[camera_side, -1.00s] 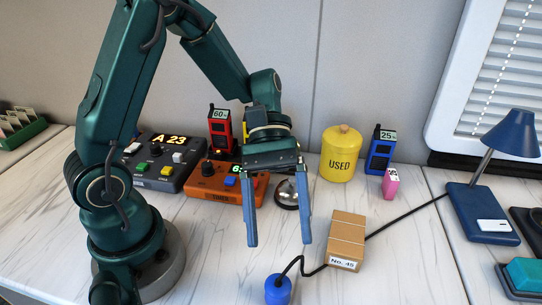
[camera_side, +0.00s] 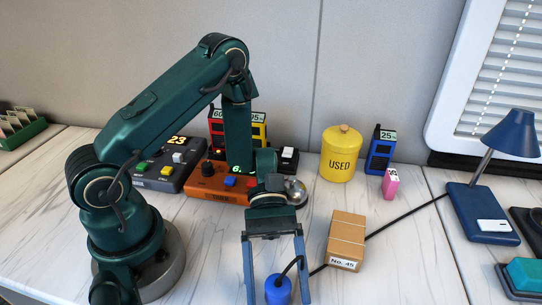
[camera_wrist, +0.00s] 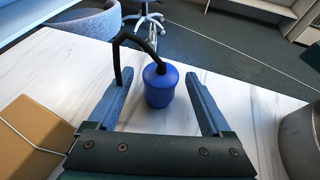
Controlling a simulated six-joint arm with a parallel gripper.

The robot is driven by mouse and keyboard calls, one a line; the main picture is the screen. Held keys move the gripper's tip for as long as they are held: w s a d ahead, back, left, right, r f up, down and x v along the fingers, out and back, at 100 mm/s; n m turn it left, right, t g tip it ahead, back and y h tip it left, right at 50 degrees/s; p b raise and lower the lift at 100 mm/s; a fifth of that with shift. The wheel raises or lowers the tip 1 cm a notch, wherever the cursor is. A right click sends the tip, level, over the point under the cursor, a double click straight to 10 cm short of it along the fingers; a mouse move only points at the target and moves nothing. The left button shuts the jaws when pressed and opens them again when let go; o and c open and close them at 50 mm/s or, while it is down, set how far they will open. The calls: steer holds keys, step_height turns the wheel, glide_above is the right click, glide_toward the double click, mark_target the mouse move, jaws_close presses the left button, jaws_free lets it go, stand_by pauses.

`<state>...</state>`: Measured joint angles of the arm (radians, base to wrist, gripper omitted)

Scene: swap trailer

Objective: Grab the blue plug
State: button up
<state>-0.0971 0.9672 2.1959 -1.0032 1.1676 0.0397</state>
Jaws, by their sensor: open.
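The blue plug (camera_side: 278,290) is a short blue cylinder standing on the table near the front edge of the side view, with a black cord from its top. In the wrist view the plug (camera_wrist: 160,86) sits between the two blue fingers, with a gap on each side. My gripper (camera_side: 277,298) is open and points down, its fingers on either side of the plug. In the wrist view my gripper (camera_wrist: 158,88) is empty. The fingertips run to the lower edge of the side view, so their height over the table is hard to tell.
The cord passes a cardboard box (camera_side: 346,240) marked No. 45, right of the gripper, toward a blue lamp (camera_side: 484,212). A yellow USED canister (camera_side: 341,155), a blue device (camera_side: 380,150) and an orange timer box (camera_side: 212,186) stand farther back.

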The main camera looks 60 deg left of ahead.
jaws_close()
stand_by(0.4)
